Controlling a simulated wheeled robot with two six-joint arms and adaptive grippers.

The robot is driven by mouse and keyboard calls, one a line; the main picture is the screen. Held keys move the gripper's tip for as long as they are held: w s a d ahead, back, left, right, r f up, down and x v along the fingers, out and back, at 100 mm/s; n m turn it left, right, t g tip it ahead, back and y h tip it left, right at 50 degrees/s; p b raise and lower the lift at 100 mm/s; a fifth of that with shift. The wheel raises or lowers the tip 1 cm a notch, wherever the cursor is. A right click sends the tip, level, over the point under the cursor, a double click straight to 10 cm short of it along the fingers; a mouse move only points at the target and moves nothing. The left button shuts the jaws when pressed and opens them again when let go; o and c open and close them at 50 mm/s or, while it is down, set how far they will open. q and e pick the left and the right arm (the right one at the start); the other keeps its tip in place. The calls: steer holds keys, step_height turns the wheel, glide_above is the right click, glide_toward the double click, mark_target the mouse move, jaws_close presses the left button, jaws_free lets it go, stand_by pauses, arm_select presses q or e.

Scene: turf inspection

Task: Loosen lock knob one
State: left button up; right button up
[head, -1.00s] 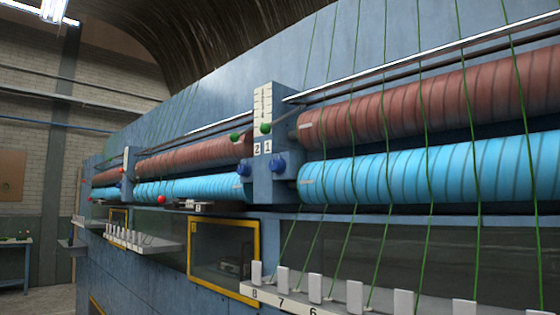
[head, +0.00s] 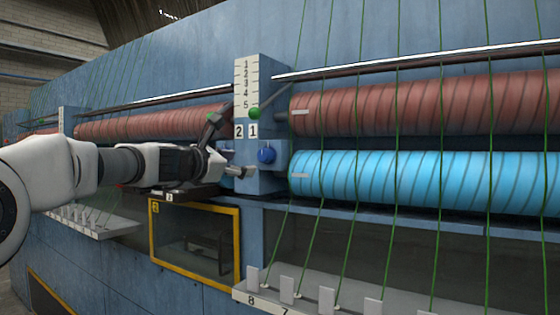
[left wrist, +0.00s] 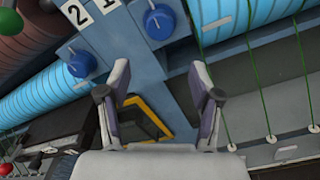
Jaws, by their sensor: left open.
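The blue knob under label 1 (head: 266,155), which I take as lock knob one, sits on the right side of the blue post (head: 259,184). It also shows at the top of the left wrist view (left wrist: 158,22). A second blue knob under label 2 (left wrist: 83,62) shows left of it; in the head view my gripper mostly covers it. My left gripper (head: 229,146) is open in front of the post, left of knob one and apart from it. In the left wrist view its two fingers (left wrist: 160,85) are spread with nothing between them. My right gripper is not in view.
A green ball (head: 254,113) sits beside the numbered scale above knob one. Brown (head: 400,105) and blue (head: 420,182) rollers with green strands run to the right. A yellow-framed window (head: 195,242) and a shelf with white tabs (head: 330,300) lie below.

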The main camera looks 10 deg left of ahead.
mark_target(262, 154)
arm_select(q)
steer(key=w, duration=0.1)
steer(key=w+d+r, duration=0.1)
steer(key=w, duration=0.1)
steer(key=shift+d+r+h+p, duration=0.3)
steer(key=shift+d, duration=0.05)
steer(key=w+p, duration=0.1)
steer(key=d+r+p, duration=0.1)
steer(key=p, duration=0.1)
steer(key=shift+w+r, duration=0.15)
steer(key=shift+w, duration=0.2)
steer(key=w, duration=0.1)
steer(key=w+f+p, duration=0.1)
steer(key=w+d, duration=0.1)
steer(key=shift+w+f, duration=0.15)
steer(key=shift+w, duration=0.2)
steer(key=shift+w+f, duration=0.1)
steer(key=shift+s, duration=0.2)
steer(key=shift+s+a+r, duration=0.1)
steer(key=shift+s+r, duration=0.2)
steer(key=shift+s, duration=0.1)
steer(key=c, duration=1.1)
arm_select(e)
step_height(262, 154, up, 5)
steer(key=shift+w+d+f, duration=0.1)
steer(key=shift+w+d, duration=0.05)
